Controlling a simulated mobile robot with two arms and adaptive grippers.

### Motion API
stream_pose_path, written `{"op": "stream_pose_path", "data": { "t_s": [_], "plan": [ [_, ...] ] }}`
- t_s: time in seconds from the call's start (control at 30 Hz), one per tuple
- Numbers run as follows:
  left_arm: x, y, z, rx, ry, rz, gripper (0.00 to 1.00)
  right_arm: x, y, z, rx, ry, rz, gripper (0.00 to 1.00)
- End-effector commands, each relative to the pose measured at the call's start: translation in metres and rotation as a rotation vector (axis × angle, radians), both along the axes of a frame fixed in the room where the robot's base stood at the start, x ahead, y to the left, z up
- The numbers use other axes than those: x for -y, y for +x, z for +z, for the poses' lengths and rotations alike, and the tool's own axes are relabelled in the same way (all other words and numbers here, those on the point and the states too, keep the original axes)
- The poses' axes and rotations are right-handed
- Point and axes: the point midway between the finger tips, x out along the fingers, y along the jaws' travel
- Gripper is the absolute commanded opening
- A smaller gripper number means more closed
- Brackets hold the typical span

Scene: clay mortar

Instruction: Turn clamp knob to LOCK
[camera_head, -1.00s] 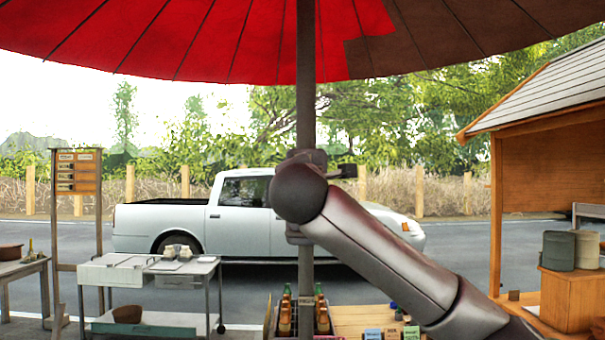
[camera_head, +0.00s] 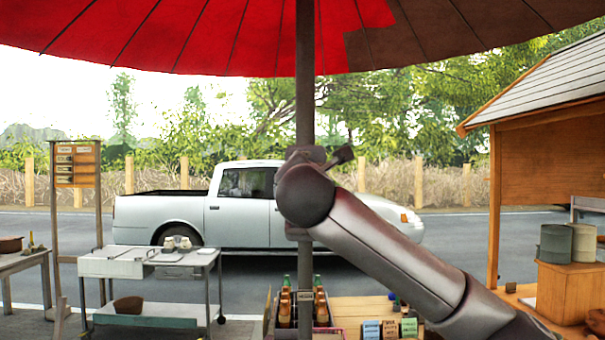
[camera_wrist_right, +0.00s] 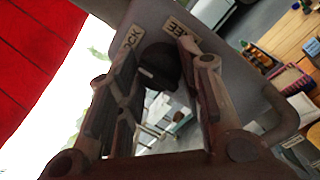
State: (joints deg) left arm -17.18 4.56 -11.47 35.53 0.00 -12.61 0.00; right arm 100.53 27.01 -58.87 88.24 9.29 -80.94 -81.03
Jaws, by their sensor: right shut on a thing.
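The clamp is a grey plate (camera_wrist_right: 225,55) with a LOCK label (camera_wrist_right: 130,40) and a FREE label (camera_wrist_right: 180,31). Its dark round knob (camera_wrist_right: 160,66) sits between the two fingers of my right gripper (camera_wrist_right: 158,56), which is shut on it. A small light mark shows on the knob's face; I cannot tell which label it points at. In the head view, the clamp (camera_head: 312,154) is on the umbrella pole (camera_head: 306,90), and my right arm's rounded wrist covers the gripper and knob. A dark stub (camera_head: 342,155) sticks out up and right there. My left gripper is not in view.
The red and brown umbrella (camera_head: 200,35) spreads overhead. Bottles in a crate (camera_head: 285,310) and small cards on a wooden table (camera_head: 350,308) are below the clamp. A grey cart (camera_head: 115,262) stands left. A white truck (camera_head: 235,215) is behind.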

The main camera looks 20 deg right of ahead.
Motion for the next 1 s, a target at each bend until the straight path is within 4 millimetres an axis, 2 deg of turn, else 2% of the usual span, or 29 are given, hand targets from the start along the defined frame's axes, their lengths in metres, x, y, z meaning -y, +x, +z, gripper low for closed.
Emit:
{"op": "stream_pose_path", "data": {
  "t_s": [0.13,0.17,0.3,0.73,0.87,1.0],
  "plan": [
    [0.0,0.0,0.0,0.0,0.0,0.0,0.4,-0.002,0.001,-0.003,-0.005,-0.002,0.002,0.11],
    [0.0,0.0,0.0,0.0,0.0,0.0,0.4,-0.002,0.001,-0.003,-0.006,-0.002,0.003,0.38],
    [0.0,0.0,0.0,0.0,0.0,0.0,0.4,-0.001,0.001,-0.002,-0.004,-0.001,0.002,0.56],
    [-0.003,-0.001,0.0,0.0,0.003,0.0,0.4,-0.003,-0.005,-0.001,0.0,0.0,0.003,0.57],
    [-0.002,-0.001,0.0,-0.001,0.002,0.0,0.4,-0.007,-0.02,-0.002,0.0,-0.001,0.005,0.57],
    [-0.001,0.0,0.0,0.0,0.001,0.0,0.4,-0.015,-0.045,-0.005,0.001,-0.001,0.006,0.57]
  ]
}}
